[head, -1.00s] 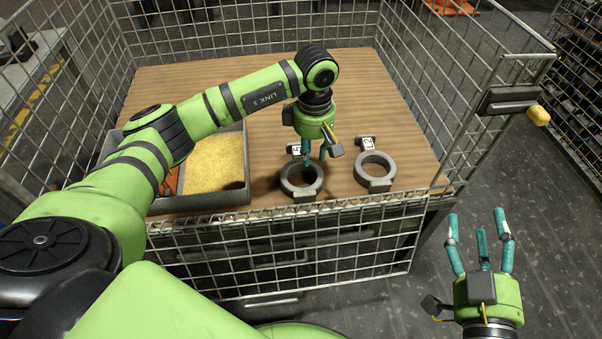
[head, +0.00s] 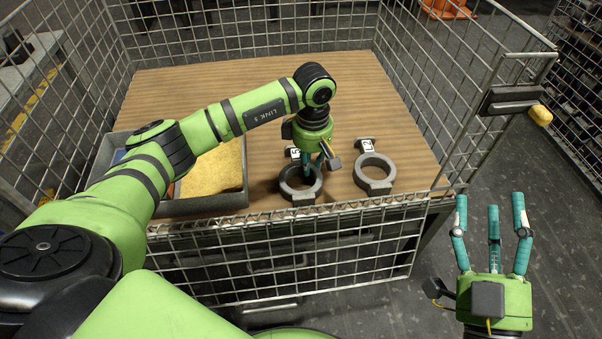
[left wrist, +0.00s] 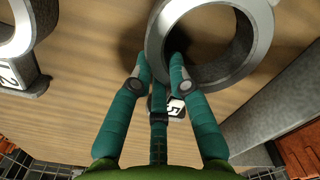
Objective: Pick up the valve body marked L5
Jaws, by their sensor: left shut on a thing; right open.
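The valve body with the tag reading 5 (head: 286,191) is a grey ring lying on the wooden deck near the front mesh. In the left wrist view its ring (left wrist: 259,40) fills the upper right, and its tag (left wrist: 176,107) is partly covered by my fingers. My left gripper (head: 309,166) points down over its tag side and is shut on the ring's wall; the fingers (left wrist: 160,66) straddle the rim. I see no gap under the ring. My right gripper (head: 491,207) is open and empty, outside the cage at lower right.
A second ring casting (head: 387,184), its tag seeming to read L2, lies just right. A grey tray (head: 225,201) with a yellow pad (head: 213,170) stands left, partly under my left arm. Wire mesh (head: 290,255) surrounds the wooden deck (head: 230,85), whose rear is clear.

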